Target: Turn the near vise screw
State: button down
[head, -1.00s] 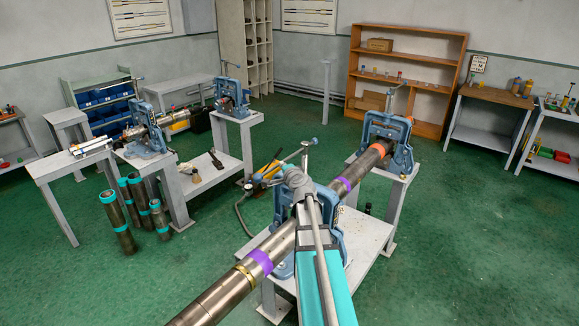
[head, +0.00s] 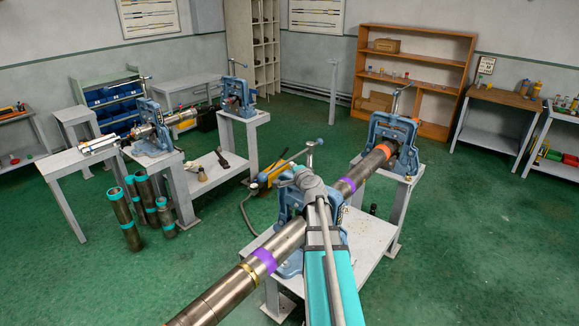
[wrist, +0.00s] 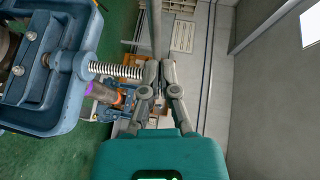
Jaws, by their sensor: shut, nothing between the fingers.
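The near vise (head: 291,207) is blue, on a pale bench, and clamps a long steel pipe (head: 287,240) with purple bands. My teal arm crosses in front and hides part of it. The vise's crossbar handle (head: 287,162), with blue end knobs, stands above it. In the wrist view, the vise body (wrist: 45,85) is at the left and its threaded screw (wrist: 115,70) points toward my gripper (wrist: 160,70). The fingers are shut and empty beside the screw's end. A grey bar (wrist: 155,25) runs up beyond the fingertips; whether they touch it I cannot tell.
A second blue vise (head: 391,140) stands behind right, and the pipe reaches it. Smaller vises on stands (head: 238,97) are at the back left. Upright pipes (head: 122,215) stand on the floor at left. Green floor is open at the right.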

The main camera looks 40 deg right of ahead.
jog(key=a+p+v, duration=0.1)
jog(key=v, duration=0.9)
jog(key=shift+a, duration=0.35)
jog(key=shift+s, duration=0.1)
